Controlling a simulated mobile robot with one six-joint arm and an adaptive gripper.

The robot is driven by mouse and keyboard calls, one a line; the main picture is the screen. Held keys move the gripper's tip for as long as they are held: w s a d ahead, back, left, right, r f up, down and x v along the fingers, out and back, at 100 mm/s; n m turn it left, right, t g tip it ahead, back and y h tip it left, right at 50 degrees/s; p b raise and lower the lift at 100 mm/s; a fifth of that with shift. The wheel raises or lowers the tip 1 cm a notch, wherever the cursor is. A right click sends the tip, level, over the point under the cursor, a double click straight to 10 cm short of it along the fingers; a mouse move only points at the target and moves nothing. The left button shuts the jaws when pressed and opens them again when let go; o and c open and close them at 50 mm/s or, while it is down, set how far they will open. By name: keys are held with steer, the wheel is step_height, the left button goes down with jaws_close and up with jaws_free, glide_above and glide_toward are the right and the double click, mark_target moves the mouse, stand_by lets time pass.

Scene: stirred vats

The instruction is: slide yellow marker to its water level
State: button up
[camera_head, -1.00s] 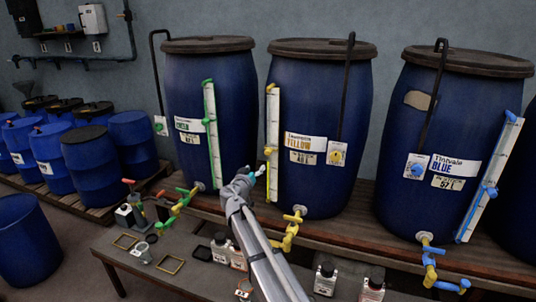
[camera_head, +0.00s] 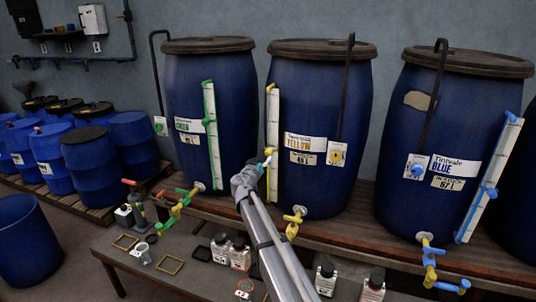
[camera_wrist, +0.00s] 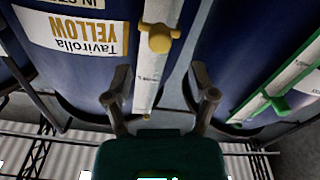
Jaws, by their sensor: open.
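The middle blue vat (camera_head: 315,190) bears a YELLOW label (camera_head: 305,142) and a white gauge strip (camera_head: 272,120) on its left side. The yellow marker (camera_wrist: 158,38) is a knobbed slider on this strip, clear in the wrist view, which is upside down. In the head view the marker (camera_head: 268,151) sits low on the strip, just beyond my gripper (camera_head: 265,163). In the wrist view my gripper (camera_wrist: 160,82) is open and empty. Its fingers lie either side of the strip, with the marker ahead and apart from them. I cannot make out the water level.
The green-marked vat (camera_head: 185,90) stands close on the left with its green slider (camera_head: 209,121). The blue-marked vat (camera_head: 400,150) stands to the right. A yellow tap (camera_head: 293,220) juts out below right of my gripper. Bottles (camera_head: 240,255) stand on the low bench (camera_head: 200,285).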

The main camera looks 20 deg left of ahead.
mark_target(267, 154)
steer(key=shift+w+a, duration=0.1)
steer(key=shift+w, duration=3.3)
jaws_close()
